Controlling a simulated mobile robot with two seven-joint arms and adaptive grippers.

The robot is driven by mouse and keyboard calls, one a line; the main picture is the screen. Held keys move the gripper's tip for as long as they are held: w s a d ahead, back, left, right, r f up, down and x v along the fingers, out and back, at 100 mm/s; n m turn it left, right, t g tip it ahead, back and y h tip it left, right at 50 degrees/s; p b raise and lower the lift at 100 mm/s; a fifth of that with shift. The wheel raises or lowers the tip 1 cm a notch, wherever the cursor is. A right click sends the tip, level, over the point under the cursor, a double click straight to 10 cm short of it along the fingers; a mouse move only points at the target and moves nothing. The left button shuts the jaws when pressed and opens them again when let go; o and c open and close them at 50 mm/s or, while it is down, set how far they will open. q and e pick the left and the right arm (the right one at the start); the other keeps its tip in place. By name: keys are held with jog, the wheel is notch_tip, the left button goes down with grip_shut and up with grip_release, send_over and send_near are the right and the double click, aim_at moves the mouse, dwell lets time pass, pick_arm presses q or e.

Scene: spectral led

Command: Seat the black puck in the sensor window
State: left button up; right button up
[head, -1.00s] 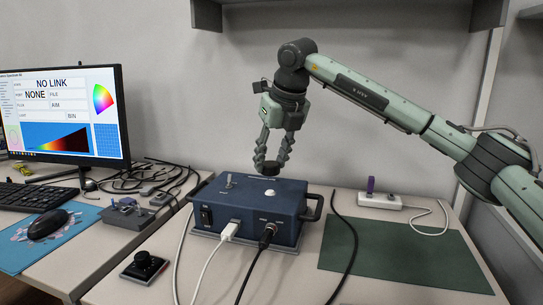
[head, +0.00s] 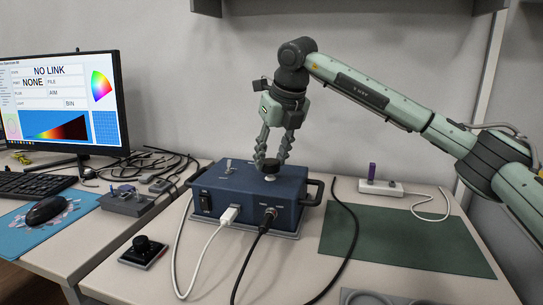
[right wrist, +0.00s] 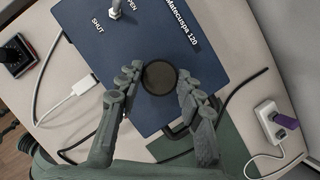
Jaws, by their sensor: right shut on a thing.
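My right gripper (head: 270,163) points down over the dark blue box (head: 232,184) and is shut on the black puck (head: 271,165). The puck looks level and sits just over the pale sensor window (head: 270,178) on the box's top; I cannot tell whether they touch. In the right wrist view, the puck (right wrist: 159,78) is a dark disc between the fingertips, over the box top (right wrist: 150,35), and hides the window. My left gripper is not in view.
A toggle switch (head: 228,166) stands on the box top, left of the puck. A white plug (head: 229,215) and a black cable plug (head: 267,221) enter the box's front. A green mat (head: 405,240) lies to the right. A black knob (head: 143,251) sits front left.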

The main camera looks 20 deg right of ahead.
jog(key=shift+f, duration=0.2)
dwell(0.5)
jog(key=shift+f+b, duration=0.6)
jog(key=shift+f, duration=0.15)
jog(key=shift+s+f, duration=0.15)
jog(key=shift+f, duration=0.25)
dwell(0.5)
jog(key=o, duration=1.3)
jog(key=shift+r, duration=0.2)
